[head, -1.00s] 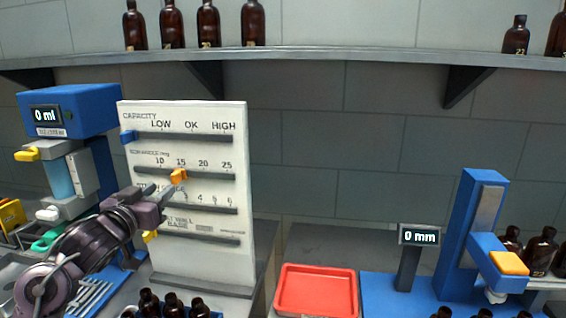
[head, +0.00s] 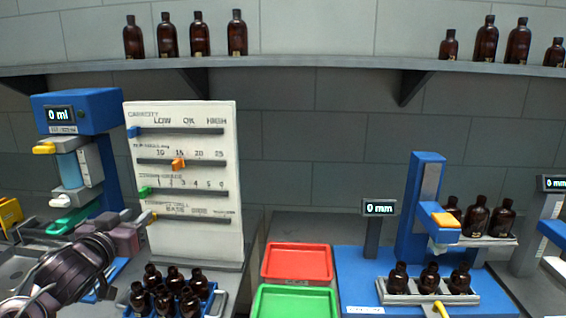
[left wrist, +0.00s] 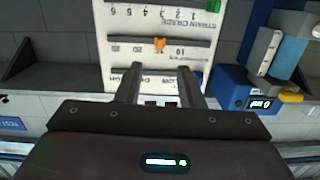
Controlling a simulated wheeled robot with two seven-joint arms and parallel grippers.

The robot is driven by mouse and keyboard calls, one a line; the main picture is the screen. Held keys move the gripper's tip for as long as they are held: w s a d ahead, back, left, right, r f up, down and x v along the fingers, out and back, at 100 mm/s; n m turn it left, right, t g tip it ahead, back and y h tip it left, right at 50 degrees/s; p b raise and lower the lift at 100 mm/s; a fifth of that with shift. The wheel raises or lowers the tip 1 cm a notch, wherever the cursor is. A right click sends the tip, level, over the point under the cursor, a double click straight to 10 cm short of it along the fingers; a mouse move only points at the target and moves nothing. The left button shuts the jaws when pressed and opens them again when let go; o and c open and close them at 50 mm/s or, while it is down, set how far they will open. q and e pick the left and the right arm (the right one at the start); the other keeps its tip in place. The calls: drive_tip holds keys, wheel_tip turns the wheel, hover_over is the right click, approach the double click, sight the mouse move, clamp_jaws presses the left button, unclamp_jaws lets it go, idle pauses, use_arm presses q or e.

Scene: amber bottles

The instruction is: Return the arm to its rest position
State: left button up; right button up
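My left gripper (head: 150,220) is in front of the lower left part of a white slider panel (head: 190,240), and my left arm comes in from the lower left. In the left wrist view its two fingers (left wrist: 158,88) are apart with nothing between them. The orange slider also shows upside down in the left wrist view (left wrist: 159,45). My right gripper is not in view.
A blue dispenser (head: 90,105) reading 0 ml stands behind my left arm. A crate of amber bottles (head: 168,295) is right of the arm. A red tray (head: 297,263), a green tray (head: 295,302) and a blue press (head: 420,200) stand further right.

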use_arm(q)
drive_tip(key=s+d+f+g+y, duration=0.1)
drive_tip(key=s+d+f+g, duration=0.3)
drive_tip(key=f, duration=0.6)
drive_tip(key=s+d+f+g+y, duration=0.1)
drive_tip(key=s+d+f+g, duration=0.1)
drive_tip(key=s+f, duration=0.55)
drive_tip(key=s+d+f+m+g+h, duration=0.1)
drive_tip(key=s+d+f+g, duration=0.25)
drive_tip(key=s+f, duration=0.4)
drive_tip(key=s+d+f+g, duration=0.2)
drive_tip(key=s+f+g, duration=0.2)
drive_tip(key=s, duration=0.6)
drive_tip(key=s+f+g, duration=0.1)
drive_tip(key=s+f, duration=0.1)
drive_tip(key=f, duration=1.5)
drive_tip(key=s+f+g, duration=0.1)
drive_tip(key=s+f, duration=0.1)
drive_tip(key=f, duration=1.4)
drive_tip(key=s+a+f, duration=0.3)
drive_tip(key=s+f, duration=1.3)
drive_tip(key=s, duration=0.2)
drive_tip(key=shift+m+g, duration=0.3)
drive_tip(key=shift+g, duration=0.05)
drive_tip(key=shift+s, duration=0.1)
